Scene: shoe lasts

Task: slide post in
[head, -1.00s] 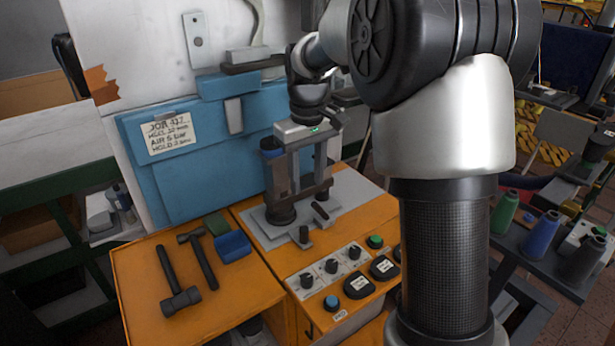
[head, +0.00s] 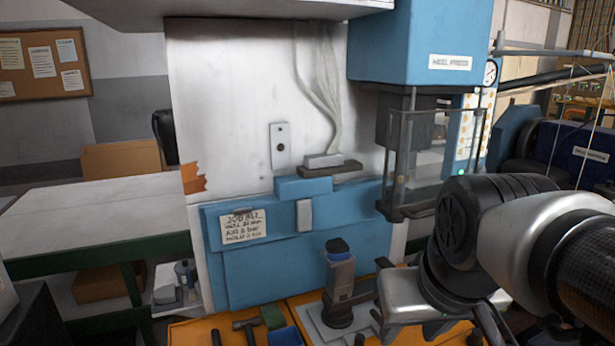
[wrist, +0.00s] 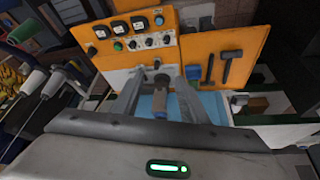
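The post (head: 340,284) is a grey upright cylinder with a blue and dark cap. It stands on a light grey plate (head: 312,318) in the lower middle of the head view. In the wrist view the post (wrist: 161,104) shows between the two fingers of my gripper (wrist: 158,80). The fingers are apart, with space visible beside the post, and I see no grip on it. In the head view my wrist comes in from the right, close beside the post; the fingertips there are hard to make out.
A guarded blue press head (head: 420,45) hangs above right. A blue panel with a job card (head: 243,226) stands behind. Hammers (wrist: 230,65) lie on the orange bench, near a blue tray (head: 284,336). Buttons and dials (wrist: 120,30) fill the orange front panel.

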